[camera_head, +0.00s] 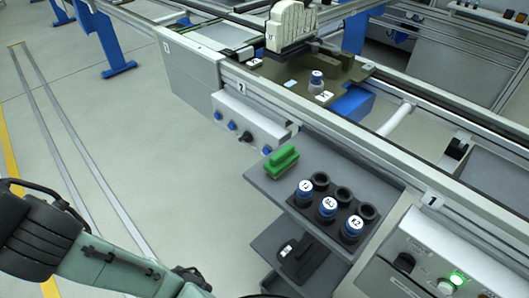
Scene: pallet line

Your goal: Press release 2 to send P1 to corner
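A pale control box (258,122) is fixed to the line's front rail, just below a plate marked 2 (241,87). Blue buttons (232,126) and a black knob (245,137) sit on its front; their lettering is too small to read, so I cannot tell which is release 2. Behind the box, an olive-brown pallet (290,73) on the line carries a cream block (290,22), dark fixture parts and a blue-and-white capped piece (316,79). I cannot read P1 on it. My arm shows at the lower left; my gripper is out of view.
A grey shelf cart (272,191) stands before the line with a green block (281,160) and capped blue pieces (326,208) in a black holder. A second control box (414,250), near marker 1 (431,199), has a lit green button (456,279). The floor at left is clear.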

